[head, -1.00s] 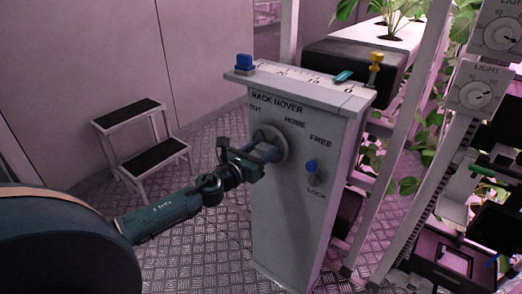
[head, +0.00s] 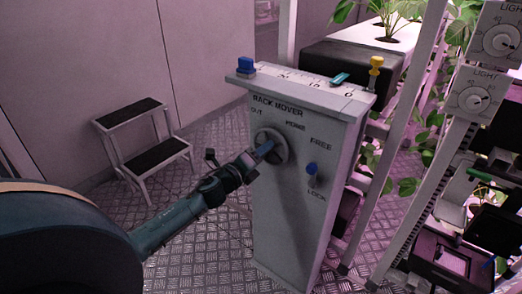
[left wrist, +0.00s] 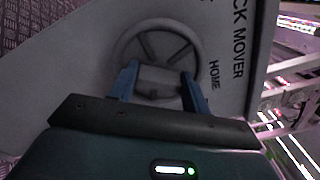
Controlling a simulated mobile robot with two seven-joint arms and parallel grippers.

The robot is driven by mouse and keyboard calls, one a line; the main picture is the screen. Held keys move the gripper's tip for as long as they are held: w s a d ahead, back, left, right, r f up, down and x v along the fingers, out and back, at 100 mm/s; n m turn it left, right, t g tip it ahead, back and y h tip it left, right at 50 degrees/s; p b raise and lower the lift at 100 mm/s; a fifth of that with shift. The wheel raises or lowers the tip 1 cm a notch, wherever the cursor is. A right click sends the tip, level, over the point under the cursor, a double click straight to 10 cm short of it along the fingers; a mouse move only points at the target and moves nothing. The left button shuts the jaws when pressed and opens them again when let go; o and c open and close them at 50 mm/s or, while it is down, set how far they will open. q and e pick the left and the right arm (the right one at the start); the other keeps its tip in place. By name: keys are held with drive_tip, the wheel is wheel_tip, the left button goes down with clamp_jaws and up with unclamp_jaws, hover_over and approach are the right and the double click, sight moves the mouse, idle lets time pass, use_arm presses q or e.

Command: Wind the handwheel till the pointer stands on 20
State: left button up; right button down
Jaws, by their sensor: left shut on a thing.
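The grey handwheel (head: 284,150) is on the front of the rack mover post, left of the blue lever. It also shows in the left wrist view (left wrist: 120,48), with spokes. My left gripper (head: 264,150) is at the wheel; in the wrist view its two blue fingers (left wrist: 158,84) are shut on the wheel's grey grip, one on each side. The teal pointer (head: 339,79) lies on the white scale (head: 300,80) on the post's top, a little left of the 0. The other scale numbers are too small to read surely. My right gripper is not in view.
The blue lever (head: 312,169) sits between FREE and LOCK, nearer FREE. A blue block (head: 246,65) and a yellow knob (head: 376,64) stand at the scale's ends. A step stool (head: 145,150) is on the floor at left. Plant racks (head: 398,130) stand at right.

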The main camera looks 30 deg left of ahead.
use_arm(q)
drive_tip(key=n+p, duration=0.3)
drive_tip(key=n, duration=0.5)
drive_tip(key=shift+a+p, duration=0.1)
drive_tip(key=shift+p, duration=0.2)
drive_tip(key=shift+o, duration=0.2)
drive_tip(key=n+p, duration=0.2)
drive_tip(key=n, duration=0.2)
drive_tip(key=shift+f, duration=0.1)
drive_tip(key=n+p, duration=0.1)
drive_tip(key=n, duration=0.1)
drive_tip(key=n+p, duration=0.1)
drive_tip(key=n, duration=0.2)
drive_tip(key=n+p, duration=0.1)
drive_tip(key=n, duration=0.2)
drive_tip(key=shift+d+f, duration=0.2)
drive_tip(key=shift+f, duration=0.05)
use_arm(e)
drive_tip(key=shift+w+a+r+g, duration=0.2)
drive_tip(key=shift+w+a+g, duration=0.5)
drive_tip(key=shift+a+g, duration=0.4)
use_arm(q)
drive_tip(key=shift+n, duration=0.4)
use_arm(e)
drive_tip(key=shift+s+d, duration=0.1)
